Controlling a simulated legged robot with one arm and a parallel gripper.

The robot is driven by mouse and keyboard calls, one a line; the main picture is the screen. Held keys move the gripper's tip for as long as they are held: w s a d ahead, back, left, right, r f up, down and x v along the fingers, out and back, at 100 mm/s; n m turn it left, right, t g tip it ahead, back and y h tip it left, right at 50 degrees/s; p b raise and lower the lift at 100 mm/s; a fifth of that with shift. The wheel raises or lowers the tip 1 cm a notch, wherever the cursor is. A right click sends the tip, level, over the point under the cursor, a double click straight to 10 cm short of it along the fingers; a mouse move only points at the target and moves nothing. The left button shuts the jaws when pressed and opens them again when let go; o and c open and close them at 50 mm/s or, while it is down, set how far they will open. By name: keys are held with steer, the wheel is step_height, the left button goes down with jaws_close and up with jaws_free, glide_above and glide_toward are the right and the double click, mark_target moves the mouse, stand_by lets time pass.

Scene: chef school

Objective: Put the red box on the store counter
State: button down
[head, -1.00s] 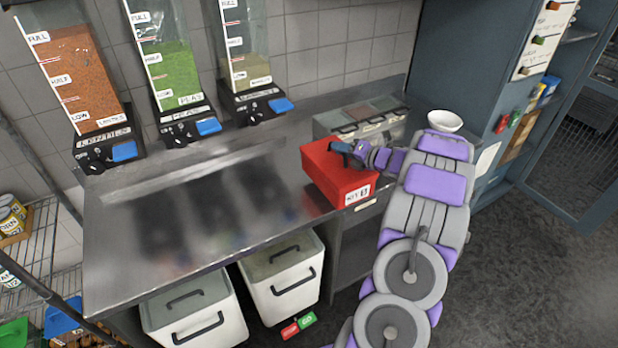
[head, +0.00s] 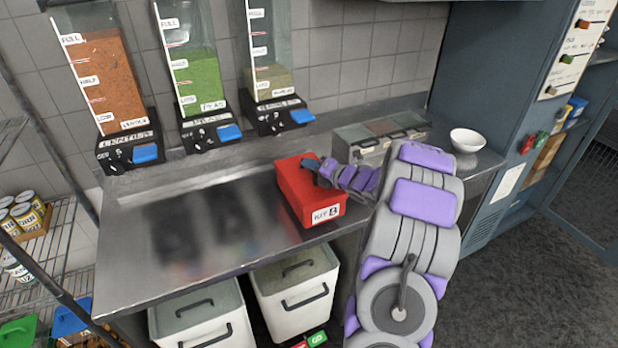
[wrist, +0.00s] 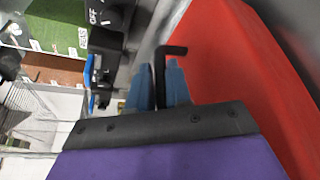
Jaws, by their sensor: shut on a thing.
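The red box (head: 303,193), with a white "KIT" label on its front side, is over the right half of the steel store counter (head: 135,285). I cannot tell whether its underside touches the counter. My gripper (head: 313,164) is at the top of the box, coming from the right. In the wrist view my gripper (wrist: 158,85) has its blue fingers close together at a thin black bent handle (wrist: 171,50), beside the red box (wrist: 235,70). It is shut on the box by this handle.
Dispensers of lentils (head: 103,80), peas (head: 195,85) and another food (head: 270,80) line the back wall. A metal container (head: 372,150) and a white bowl (head: 467,140) stand on the counter's right. White bins (head: 295,290) are below. The counter's left part is clear.

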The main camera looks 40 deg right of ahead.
mark_target(299, 171)
steer(key=shift+w+a, duration=0.3)
steer(key=shift+a, duration=0.1)
steer(key=shift+f+b, duration=0.6)
steer(key=shift+f, duration=1.15)
steer(key=c, duration=1.1)
jaws_free()
steer(key=shift+o, duration=0.2)
steer(key=shift+s, duration=0.1)
